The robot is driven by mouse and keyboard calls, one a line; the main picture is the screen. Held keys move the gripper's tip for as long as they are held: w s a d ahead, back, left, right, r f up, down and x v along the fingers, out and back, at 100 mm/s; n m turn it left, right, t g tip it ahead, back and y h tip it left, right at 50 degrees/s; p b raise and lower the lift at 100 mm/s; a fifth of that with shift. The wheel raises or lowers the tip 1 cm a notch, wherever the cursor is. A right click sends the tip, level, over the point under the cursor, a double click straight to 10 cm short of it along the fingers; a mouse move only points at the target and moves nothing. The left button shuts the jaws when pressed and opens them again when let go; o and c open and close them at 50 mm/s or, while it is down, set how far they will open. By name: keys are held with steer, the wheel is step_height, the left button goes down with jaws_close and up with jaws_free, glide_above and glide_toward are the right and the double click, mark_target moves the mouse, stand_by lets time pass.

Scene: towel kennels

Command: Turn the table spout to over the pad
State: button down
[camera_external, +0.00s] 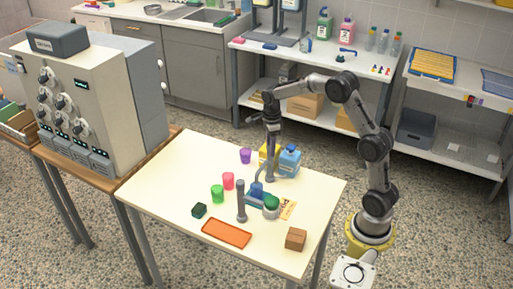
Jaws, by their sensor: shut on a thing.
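The table spout (260,169) looks like a thin grey curved pipe near the middle of the cream table. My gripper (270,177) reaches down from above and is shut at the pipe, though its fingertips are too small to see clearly. A yellowish card with dark lettering (288,209) lies to the right of a green-topped jar (271,204). A flat orange mat (227,233) lies at the table's front. I cannot tell for sure which of these is the pad. The spout's outlet end is not clear, and the mat is apart from the pipe.
A grey post (241,202) and a blue item (257,190) stand close to the pipe. A brown box (296,239) is front right.

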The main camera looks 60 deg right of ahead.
steer(key=shift+r, duration=0.1)
steer(key=c, duration=0.5)
jaws_free()
step_height(320, 180, up, 14)
